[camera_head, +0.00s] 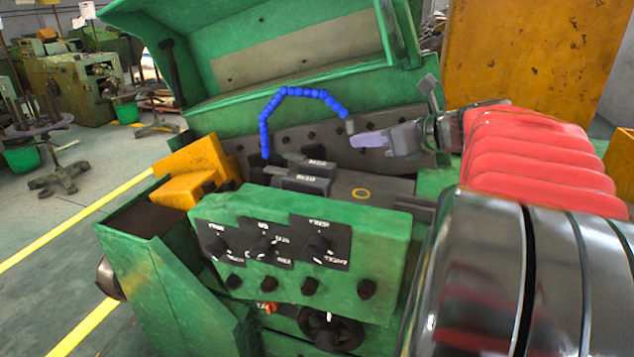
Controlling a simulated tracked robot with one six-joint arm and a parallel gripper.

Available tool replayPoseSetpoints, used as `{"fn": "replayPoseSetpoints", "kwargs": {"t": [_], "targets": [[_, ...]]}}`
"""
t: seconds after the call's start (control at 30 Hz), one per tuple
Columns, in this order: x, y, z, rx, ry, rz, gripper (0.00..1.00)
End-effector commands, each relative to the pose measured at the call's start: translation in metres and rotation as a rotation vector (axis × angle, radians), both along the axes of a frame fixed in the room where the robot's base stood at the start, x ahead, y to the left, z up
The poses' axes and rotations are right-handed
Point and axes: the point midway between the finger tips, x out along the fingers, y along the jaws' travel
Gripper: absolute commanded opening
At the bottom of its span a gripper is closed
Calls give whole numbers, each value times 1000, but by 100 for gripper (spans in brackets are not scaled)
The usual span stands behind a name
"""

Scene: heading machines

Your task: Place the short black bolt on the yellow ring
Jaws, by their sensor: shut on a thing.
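The yellow ring (362,193) lies flat on a dark grey surface of the green machine, right of the black blocks. My gripper (358,138) reaches in from the right, above and behind the ring in the picture, with its pale purple finger pointing left. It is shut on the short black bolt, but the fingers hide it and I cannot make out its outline. A small grey piece at the fingertips may be the end of the blue hose. The gripper is apart from the ring.
A blue beaded hose (292,92) arches just left of my gripper. Black labelled blocks (306,180) stand left of the ring. A green control panel (300,250) with knobs stands in front. A yellow block (195,170) is at the left.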

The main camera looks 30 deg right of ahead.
Motion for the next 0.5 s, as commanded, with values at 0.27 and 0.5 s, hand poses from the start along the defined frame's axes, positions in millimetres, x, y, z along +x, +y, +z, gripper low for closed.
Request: {"fn": "replayPoseSetpoints", "kwargs": {"t": [0.27,0.5], "targets": [[2,3,-1,1,0,7,0],[3,4,-28,4,1,9,0]]}}
